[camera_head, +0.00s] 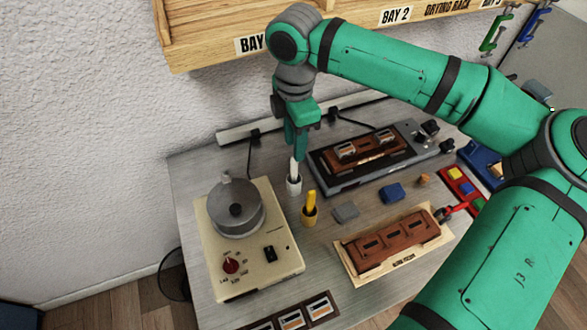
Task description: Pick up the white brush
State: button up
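The white brush (294,171) stands roughly upright in a small pale cup (294,187) on the grey bench, behind the yellow brush. My gripper (297,157) points down directly over the white brush, with its fingertips at the brush's upper end. The fingers hide the top of the brush. At this size I cannot tell whether they are closed on it or only beside it.
A cream machine (250,258) with a grey round top is at left. A wooden shelf (205,50) hangs above.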

aim_at(294, 176)
jog(key=shift+s+f, duration=0.15)
jog(key=shift+f, duration=2.05)
jog(key=shift+s+f, duration=0.15)
jog(key=shift+f, duration=2)
grip_shut()
